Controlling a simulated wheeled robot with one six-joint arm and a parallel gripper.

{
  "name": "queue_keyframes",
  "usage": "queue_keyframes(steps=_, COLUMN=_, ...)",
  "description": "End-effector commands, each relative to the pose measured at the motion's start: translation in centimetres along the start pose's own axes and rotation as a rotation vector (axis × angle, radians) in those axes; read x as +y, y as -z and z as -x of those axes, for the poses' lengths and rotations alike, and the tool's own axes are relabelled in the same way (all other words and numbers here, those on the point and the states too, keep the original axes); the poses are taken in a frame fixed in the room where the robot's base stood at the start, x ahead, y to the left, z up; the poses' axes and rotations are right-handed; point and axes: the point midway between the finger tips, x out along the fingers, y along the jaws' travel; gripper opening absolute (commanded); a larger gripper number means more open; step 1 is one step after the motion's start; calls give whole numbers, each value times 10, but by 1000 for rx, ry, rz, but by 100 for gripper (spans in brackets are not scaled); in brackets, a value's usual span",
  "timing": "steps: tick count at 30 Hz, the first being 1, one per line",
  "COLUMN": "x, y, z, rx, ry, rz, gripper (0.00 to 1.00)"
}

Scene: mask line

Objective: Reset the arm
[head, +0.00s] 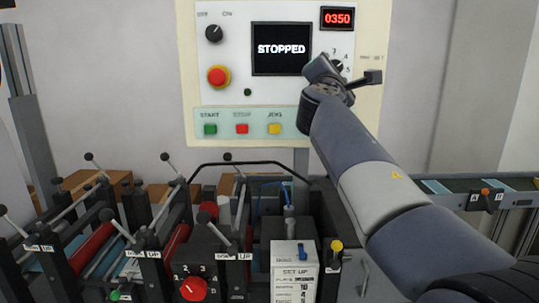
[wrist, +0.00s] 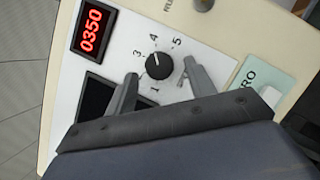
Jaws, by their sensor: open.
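My gripper (head: 347,76) is raised in front of the right part of the control panel (head: 230,95). In the wrist view its two fingers (wrist: 160,69) are spread apart, one on each side of a black numbered dial (wrist: 157,66). Nothing is held between them, and I cannot tell whether either finger touches the dial. In the head view the gripper partly covers this dial (head: 337,66). My arm reaches up from the lower right.
The panel screen (head: 282,49) reads STOPPED and a red display (head: 338,18) reads 0350. A red mushroom button (head: 218,76) and START, STOP and JOG buttons are on the left and below. Levers, rollers, a red-knobbed selector (head: 193,289) and a SET UP card (head: 294,275) crowd the machine underneath.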

Motion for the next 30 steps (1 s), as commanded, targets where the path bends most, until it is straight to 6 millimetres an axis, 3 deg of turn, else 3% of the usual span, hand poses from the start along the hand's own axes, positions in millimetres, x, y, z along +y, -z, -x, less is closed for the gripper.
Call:
queue_keyframes(steps=4, x=1, y=-1, z=-14, rx=0, ry=0, rz=1, gripper=52)
queue_keyframes(steps=20, x=0, y=0, z=-10, rx=1, ry=-8, rz=17, gripper=52)
queue_keyframes(steps=23, x=-1, y=1, z=-2, rx=1, ry=-1, rz=-1, gripper=52)
queue_keyframes(steps=30, x=-2, y=2, z=40, rx=1, ry=-4, rz=-2, gripper=52)
